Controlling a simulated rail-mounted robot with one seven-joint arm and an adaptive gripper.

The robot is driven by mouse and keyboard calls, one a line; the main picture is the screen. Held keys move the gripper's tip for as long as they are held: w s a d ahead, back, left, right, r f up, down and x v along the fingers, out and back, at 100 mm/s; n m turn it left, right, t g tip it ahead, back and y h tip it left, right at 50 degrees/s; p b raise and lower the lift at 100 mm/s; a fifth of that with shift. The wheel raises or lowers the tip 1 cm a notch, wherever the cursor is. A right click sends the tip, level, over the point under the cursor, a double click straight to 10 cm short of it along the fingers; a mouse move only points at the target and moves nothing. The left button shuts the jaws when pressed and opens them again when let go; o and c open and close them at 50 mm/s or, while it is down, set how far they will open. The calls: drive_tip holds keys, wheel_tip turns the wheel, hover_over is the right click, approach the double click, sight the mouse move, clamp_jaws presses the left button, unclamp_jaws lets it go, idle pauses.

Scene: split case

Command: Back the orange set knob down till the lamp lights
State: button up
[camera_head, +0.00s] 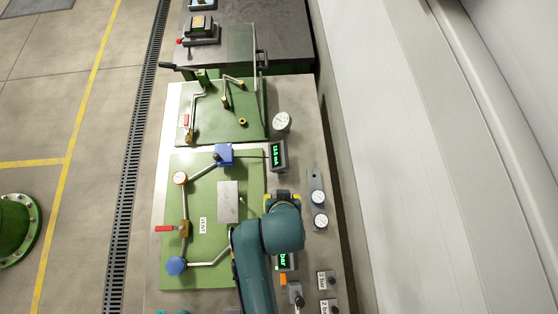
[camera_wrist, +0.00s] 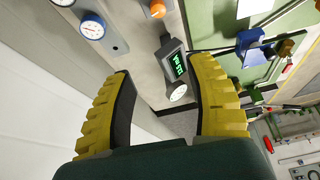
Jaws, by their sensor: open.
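The orange set knob (camera_wrist: 157,8) shows at the top edge of the wrist view, partly cut off, on the grey bench top. It lies beyond my fingertips and apart from them. My gripper (camera_wrist: 158,66) is open and empty, its yellow ridged fingers spread wide. In the head view my gripper (camera_head: 283,197) is over the right side of the bench, and my arm hides the knob. I cannot make out which thing is the lamp or whether it is lit.
A two-gauge panel (camera_head: 319,209) stands right of my gripper. A green-digit display (camera_head: 278,156) and a round gauge (camera_head: 282,122) stand beyond it. The green board (camera_head: 205,272) with pipes, a blue box (camera_head: 224,155) and a red-handled valve (camera_head: 170,228) lies left.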

drive_tip(key=s+x, duration=0.1)
drive_tip(key=x, duration=0.5)
drive_tip(key=s+f+b+x, duration=0.1)
drive_tip(key=x, duration=0.4)
drive_tip(key=s+x, duration=0.1)
drive_tip(key=x, duration=0.5)
drive_tip(key=shift+a+f+b, duration=0.4)
drive_tip(key=shift+f, duration=0.1)
clamp_jaws()
